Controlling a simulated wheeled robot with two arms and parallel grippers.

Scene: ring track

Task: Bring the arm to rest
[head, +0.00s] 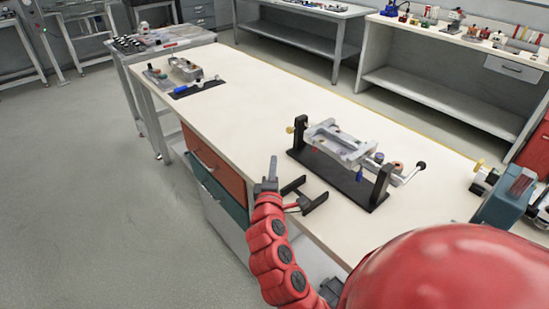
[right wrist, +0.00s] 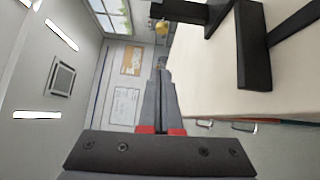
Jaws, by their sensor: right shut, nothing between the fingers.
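My right gripper (head: 272,164) is at the end of my red right arm, just off the near long edge of the white-topped workbench (head: 265,125). Its fingers point up and away in the head view. In the right wrist view the fingers (right wrist: 160,78) lie together with nothing between them. It appears apart from the fixture on the bench. My left gripper is not in view.
A metal fixture (head: 340,143) sits on a black stand (head: 337,180) right of the gripper. A black bracket (head: 305,194) lies nearer, by the bench edge. Drawers (head: 216,168) are below the bench. Open floor (head: 100,190) lies left.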

